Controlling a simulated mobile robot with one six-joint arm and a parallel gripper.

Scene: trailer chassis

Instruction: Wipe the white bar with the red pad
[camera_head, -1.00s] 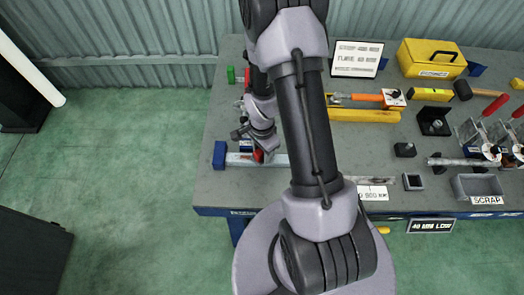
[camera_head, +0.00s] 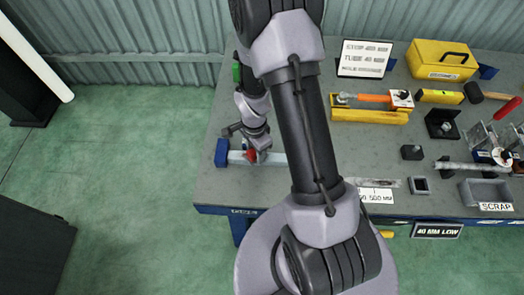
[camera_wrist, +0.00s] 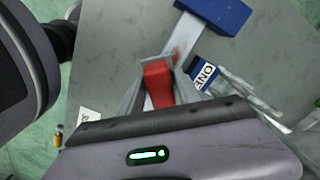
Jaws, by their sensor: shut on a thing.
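The white bar (camera_head: 275,159) lies along the left part of the bench, with its left end at a blue block (camera_head: 221,152). In the wrist view the bar (camera_wrist: 187,34) runs from the blue block (camera_wrist: 218,12) toward my gripper, with a brownish smudge (camera_wrist: 176,55) on it just ahead of the pad. My gripper (camera_wrist: 156,68) is shut on the red pad (camera_wrist: 158,84). In the head view the pad (camera_head: 250,156) is at the bar near the blue block, below my gripper (camera_head: 256,151). Contact between pad and bar is hard to tell. My arm hides part of the bench.
To the right are a yellow toolbox (camera_head: 441,60), a yellow tool tray (camera_head: 370,115), a scrap bin (camera_head: 485,192) and clamps. The bench edge is close in front of the bar.

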